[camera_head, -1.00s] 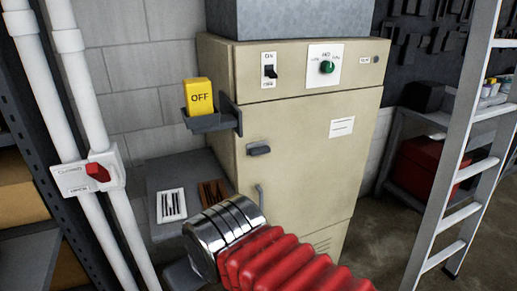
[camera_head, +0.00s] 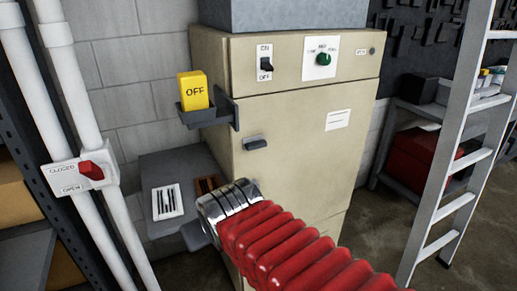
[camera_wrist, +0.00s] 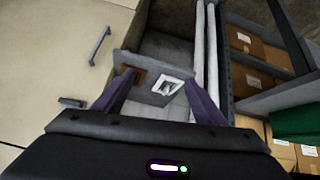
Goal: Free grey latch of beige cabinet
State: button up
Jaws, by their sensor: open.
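The beige cabinet (camera_head: 290,170) stands in the middle of the head view. Its grey latch (camera_head: 256,143) is a short, roughly level bar on the front, near the door's left edge. In the wrist view, a small grey piece that looks like the latch (camera_wrist: 72,103) lies left of the fingers, and a longer grey handle (camera_wrist: 100,45) is farther off. My gripper (camera_wrist: 158,82) is open and empty, its fingers apart over the low grey table. In the head view its fingers are mostly hidden; my wrist shows below and left of the latch, apart from it.
A bracket (camera_head: 207,117) holding a yellow OFF block (camera_head: 193,91) juts from the cabinet's left side. The low table (camera_head: 165,165) bears a white slotted card (camera_head: 167,202). White pipes with a red valve lever (camera_head: 91,170) stand left; a ladder (camera_head: 455,160) stands right.

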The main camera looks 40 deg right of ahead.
jog(key=shift+o, duration=1.2)
jog(key=w+d+t+h, duration=0.2)
jog(key=w+d, duration=0.2)
jog(key=d, duration=0.4)
jog(key=w+d+m+t+h, duration=0.1)
jog(key=w+d, duration=0.3)
jog(key=d, duration=0.5)
jog(key=shift+d+r+m+t+h, duration=0.15)
jog(key=shift+r+m+t+h, duration=0.15)
jog(key=shift+r+t+h, duration=0.2)
jog(key=t, duration=0.2)
send_near(258, 146)
jog(key=s+a+f, duration=0.2)
jog(key=a+f, duration=0.1)
jog(key=s+d+t, duration=0.1)
jog(key=t, duration=0.1)
jog(key=s+d+t+y, duration=0.1)
jog(key=s, duration=0.1)
jog(key=shift+s+d+r+t, duration=0.15)
jog(key=shift+d+r+t, duration=0.05)
jog(key=shift+d+t, duration=0.2)
jog(key=x, duration=1.4)
jog(key=shift+f, duration=0.1)
jog(key=shift+c, duration=0.5)
